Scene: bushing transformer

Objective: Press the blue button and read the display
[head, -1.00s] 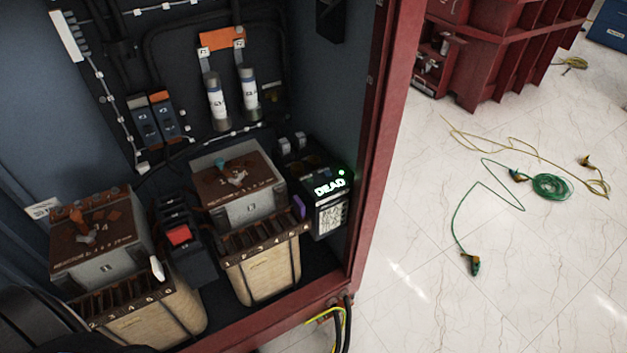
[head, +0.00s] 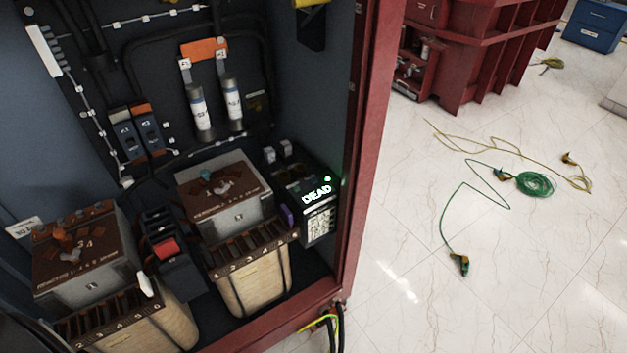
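A black display unit (head: 318,205) stands at the right inside the red-framed cabinet, on its floor. Its lit display (head: 317,194) reads "DEAD" in pale green-white letters. A green light (head: 328,179) glows above the letters. A white label with small print, too small to read, is on its front below. A purple-blue part (head: 288,217) shows at the unit's left side; I cannot tell whether it is the blue button. Neither of my grippers is in view. A dark piece at the lower left corner may be part of my arm.
Two transformers, one at left (head: 85,255) and one in the middle (head: 225,190), flank a red switch (head: 166,248). The cabinet's red frame (head: 362,150) borders the opening. Green cable (head: 534,184) and yellow cable lie on the open floor at right.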

